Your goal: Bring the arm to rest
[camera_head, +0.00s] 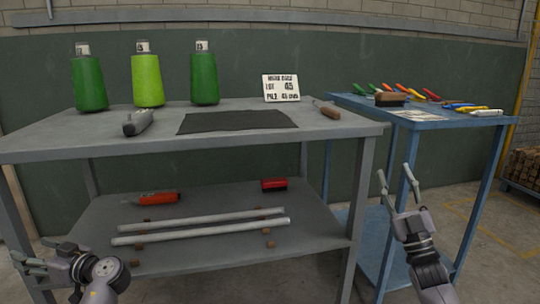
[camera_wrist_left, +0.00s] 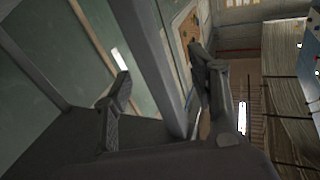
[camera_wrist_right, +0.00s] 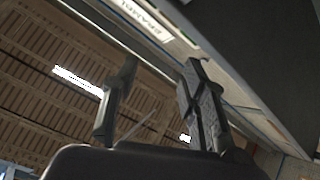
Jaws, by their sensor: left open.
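My left gripper (camera_head: 30,254) is low at the left, in front of the grey workbench, with its fingers pointing left. In the left wrist view its two fingers (camera_wrist_left: 160,85) stand apart with nothing between them. My right gripper (camera_head: 396,173) points up in front of the blue table, to the right of the workbench. In the right wrist view its fingers (camera_wrist_right: 155,80) are spread and empty. Neither gripper touches anything that I can see.
The grey workbench (camera_head: 50,132) carries three green cones of yarn (camera_head: 148,80), a grey hand tool (camera_head: 137,122), a dark mat (camera_head: 237,121), a sign (camera_head: 281,87) and a wooden-handled tool (camera_head: 327,109). Its lower shelf holds two pale rods (camera_head: 200,230). The blue table (camera_head: 425,122) holds several coloured tools.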

